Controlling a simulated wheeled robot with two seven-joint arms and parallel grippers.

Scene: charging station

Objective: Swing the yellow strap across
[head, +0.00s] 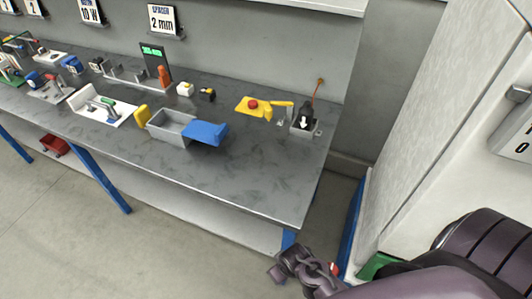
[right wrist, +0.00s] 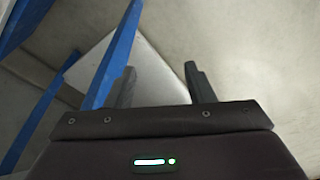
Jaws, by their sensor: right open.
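A thin yellow strap (head: 283,103) shows in the head view near the right end of the workbench. It lies between a yellow block with a red button (head: 252,105) and a grey holder (head: 304,129) with a dark plug-like piece (head: 305,114) marked by a white arrow. Whether the strap touches the holder is too small to tell. My right gripper (head: 281,268) is low, in front of and below the bench's right corner, well apart from the strap. In the right wrist view its two fingers (right wrist: 159,84) are spread with nothing between them. My left gripper is out of view.
The grey bench top (head: 240,185) is clear at its front right. A grey bin (head: 171,125) with a blue flap (head: 206,132) stands mid-bench. A blue bench leg (right wrist: 112,62) is close to my right gripper. A pale cabinet (head: 410,110) stands at right.

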